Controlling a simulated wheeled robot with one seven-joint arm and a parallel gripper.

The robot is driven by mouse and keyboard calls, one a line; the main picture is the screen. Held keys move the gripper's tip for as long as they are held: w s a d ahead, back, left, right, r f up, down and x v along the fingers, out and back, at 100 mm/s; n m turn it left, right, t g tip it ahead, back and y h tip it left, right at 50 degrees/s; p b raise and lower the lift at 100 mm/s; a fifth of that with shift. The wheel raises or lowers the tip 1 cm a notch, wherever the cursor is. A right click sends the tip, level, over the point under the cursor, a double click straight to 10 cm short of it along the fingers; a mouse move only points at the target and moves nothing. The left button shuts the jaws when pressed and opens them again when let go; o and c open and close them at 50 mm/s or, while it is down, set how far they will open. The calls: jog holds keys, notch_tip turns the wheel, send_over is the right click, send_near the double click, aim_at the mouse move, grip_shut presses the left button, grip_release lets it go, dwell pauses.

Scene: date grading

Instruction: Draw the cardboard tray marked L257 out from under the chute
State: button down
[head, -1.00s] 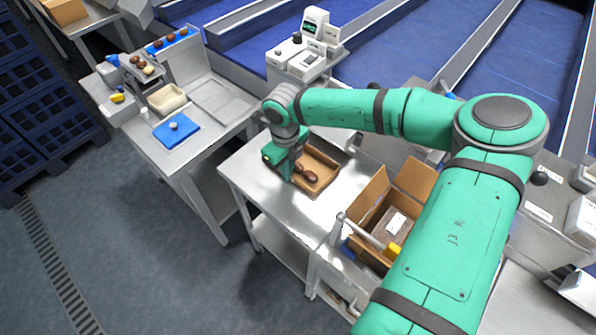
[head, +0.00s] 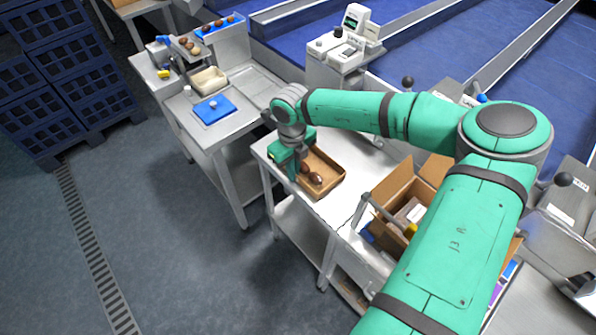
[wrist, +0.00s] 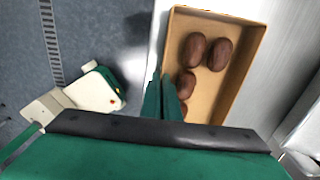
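The cardboard tray (head: 331,184) lies on the steel table (head: 347,207), close to its front edge. It is open, brown and shallow, and several dark brown dates (head: 313,178) lie in it. It also shows in the wrist view (wrist: 235,88). No L257 mark is readable. My gripper (head: 294,176) is at the tray's left wall; in the wrist view its green fingers (wrist: 165,102) are close together on that wall, one outside and one inside, and hide part of it. The chute cannot be clearly made out behind my arm.
An open cardboard box (head: 393,189) stands to the right of the tray, partly behind my arm. A side bench at the left holds a blue mat (head: 214,109) and a cream bin (head: 209,79). Blue crates (head: 66,95) stand far left. The floor (head: 185,255) in front is clear.

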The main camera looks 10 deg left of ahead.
jog(key=shift+s, duration=0.1)
jog(key=shift+d, duration=0.1)
jog(key=c, duration=2)
grip_release()
jog(key=shift+r, duration=0.1)
jog(key=shift+d+r, duration=0.15)
jog(key=shift+r, duration=0.15)
notch_tip(320, 180, up, 10)
